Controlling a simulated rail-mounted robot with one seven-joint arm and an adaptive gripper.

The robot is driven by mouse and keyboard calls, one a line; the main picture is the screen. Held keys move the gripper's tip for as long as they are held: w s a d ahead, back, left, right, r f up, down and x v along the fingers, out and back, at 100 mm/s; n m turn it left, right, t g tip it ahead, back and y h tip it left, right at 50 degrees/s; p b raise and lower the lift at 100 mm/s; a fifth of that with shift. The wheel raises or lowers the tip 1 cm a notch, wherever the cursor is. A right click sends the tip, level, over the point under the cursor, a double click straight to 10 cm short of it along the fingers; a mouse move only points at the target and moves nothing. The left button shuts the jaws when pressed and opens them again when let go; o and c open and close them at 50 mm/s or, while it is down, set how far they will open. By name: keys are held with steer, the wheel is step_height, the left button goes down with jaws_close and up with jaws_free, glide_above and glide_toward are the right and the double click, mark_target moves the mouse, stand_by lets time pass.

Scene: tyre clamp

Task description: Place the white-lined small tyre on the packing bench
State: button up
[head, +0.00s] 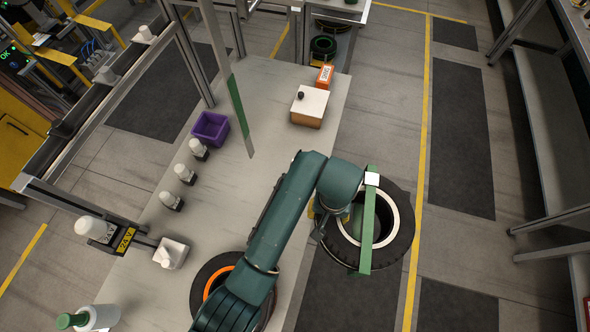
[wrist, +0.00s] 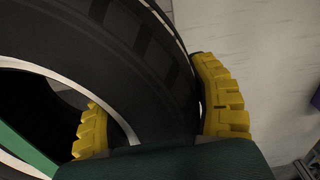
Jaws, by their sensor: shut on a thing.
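The white-lined tyre (head: 402,222) is a black tyre with a white ring inside its rim. It is beyond the right edge of the pale bench (head: 262,135), over the floor side. A green strip (head: 367,235) with a white end crosses its opening. My gripper (head: 322,212) is shut on the tyre's left wall, partly hidden by my arm. In the wrist view, the yellow fingers of my gripper (wrist: 160,115) lie either side of the tyre wall (wrist: 130,65). An orange-lined tyre (head: 203,285) lies on the bench, partly covered by my arm. I cannot tell whether this is the packing bench.
On the bench are a purple bin (head: 210,129), several small white-topped items (head: 185,174), a cardboard box (head: 309,107) and an orange box (head: 325,76). A hanging green-and-white strip (head: 239,115) stands over it. A shelf (head: 540,100) is at right. The bench middle is clear.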

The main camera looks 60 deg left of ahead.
steer(key=s+a+f+n+b, duration=0.2)
steer(key=s+a+f+n, duration=0.2)
steer(key=s+a+n, duration=0.35)
steer(key=s+a+f+n+b, duration=0.1)
steer(key=s+a+f+n, duration=0.2)
steer(key=s+a+n, duration=0.5)
steer(key=shift+n, duration=0.75)
steer(key=f, duration=0.3)
steer(key=w+f, duration=0.1)
steer(key=f, duration=0.2)
steer(key=d+f, duration=0.1)
steer(key=f, duration=0.3)
steer(key=shift+w+b, duration=0.15)
steer(key=shift+b, duration=0.25)
steer(key=o, duration=1.3)
steer(key=shift+d+f, duration=0.2)
steer(key=shift+f, duration=0.05)
steer(key=shift+c, duration=0.2)
